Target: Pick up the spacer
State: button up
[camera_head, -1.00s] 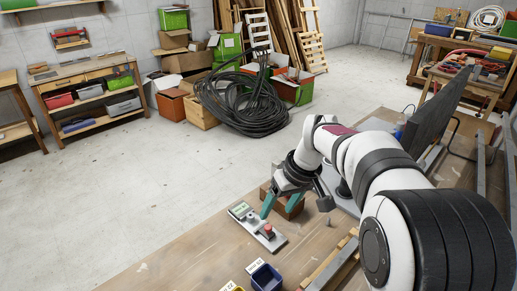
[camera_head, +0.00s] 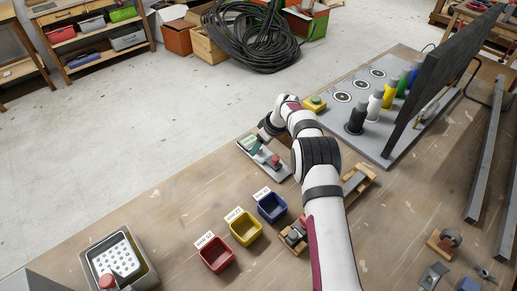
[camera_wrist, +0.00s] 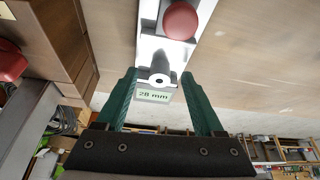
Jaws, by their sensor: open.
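A small pale ring-shaped piece with a dark hole, seemingly the spacer (camera_wrist: 151,80), shows in the wrist view on a measuring device (camera_wrist: 147,42). The device has a red knob (camera_wrist: 180,20) and a display (camera_wrist: 153,96) reading 28 mm. My gripper (camera_wrist: 159,74) is open, its two teal fingers on either side of the ring with a gap at each side. In the head view the device (camera_head: 278,174) lies on the bench beside my wrist.
Red (camera_head: 216,254), yellow (camera_head: 245,228) and blue (camera_head: 272,208) labelled bins stand in front of the device. A grey board (camera_head: 385,147) with circular marks and several coloured cylinders, plus a dark upright panel (camera_head: 445,80), stand to the right. A tray (camera_head: 148,272) sits at front left.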

aim_at(261, 148)
jog(key=shift+w+a+f, duration=0.1)
jog(key=shift+a+f, duration=0.05)
jog(key=shift+f, duration=0.35)
grip_shut()
jog(key=shift+r, duration=0.1)
notch_tip(261, 148, up, 4)
jog(key=shift+r, duration=0.2)
jog(key=s+d+r, duration=0.3)
jog(key=d+r, duration=0.3)
jog(key=d, duration=0.5)
jog(key=shift+s+r, duration=0.25)
